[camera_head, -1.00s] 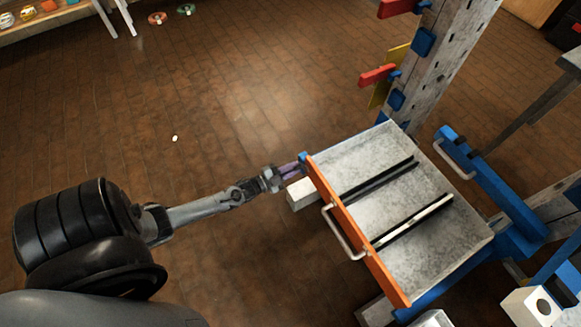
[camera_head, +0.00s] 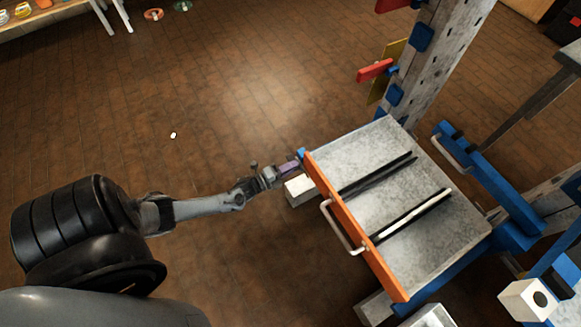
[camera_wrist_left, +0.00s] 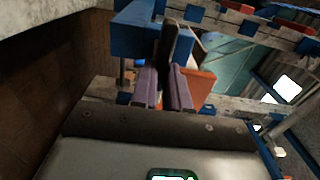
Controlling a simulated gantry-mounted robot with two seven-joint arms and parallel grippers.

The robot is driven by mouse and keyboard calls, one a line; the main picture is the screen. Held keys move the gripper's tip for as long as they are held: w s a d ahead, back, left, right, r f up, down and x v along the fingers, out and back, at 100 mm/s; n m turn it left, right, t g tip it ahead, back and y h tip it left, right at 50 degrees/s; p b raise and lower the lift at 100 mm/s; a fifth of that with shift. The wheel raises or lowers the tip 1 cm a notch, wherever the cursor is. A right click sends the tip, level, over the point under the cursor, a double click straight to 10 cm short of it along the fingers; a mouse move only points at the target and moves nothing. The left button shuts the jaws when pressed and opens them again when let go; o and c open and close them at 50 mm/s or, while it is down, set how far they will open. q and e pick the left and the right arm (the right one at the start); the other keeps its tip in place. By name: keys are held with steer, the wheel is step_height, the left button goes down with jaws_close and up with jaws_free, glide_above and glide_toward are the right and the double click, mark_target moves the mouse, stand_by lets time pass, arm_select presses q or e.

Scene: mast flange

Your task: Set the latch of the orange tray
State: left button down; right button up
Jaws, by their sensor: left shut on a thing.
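The orange tray (camera_head: 356,226) has a grey speckled top, an orange front bar and a metal handle (camera_head: 342,228). A small blue piece (camera_head: 302,154) sits at the bar's far end. My left gripper (camera_head: 294,164) is at that end, its purple fingers reaching the blue piece. In the left wrist view the fingers (camera_wrist_left: 166,88) are shut on a dark upright piece (camera_wrist_left: 170,48), which looks like the latch. A blue block (camera_wrist_left: 136,36) is beside it on the left, and orange (camera_wrist_left: 200,84) shows on the right. The fingers hide part of the latch. My right gripper is not seen.
A wooden post (camera_head: 432,62) with red and blue parts rises behind the tray. A blue bar with a handle (camera_head: 486,176) lies to the right. A white block with a hole (camera_head: 524,302) is at lower right. The brown floor left of the tray is mostly clear.

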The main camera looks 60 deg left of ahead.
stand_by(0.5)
arm_select(q)
steer(key=c, duration=1.1)
jaws_free()
steer(key=shift+w, duration=0.1)
steer(key=s+p, duration=0.1)
steer(key=s, duration=0.2)
steer(key=s+p, duration=0.1)
steer(key=s, duration=0.3)
steer(key=s+a+p, duration=0.1)
steer(key=s, duration=0.3)
steer(key=shift+p, duration=0.3)
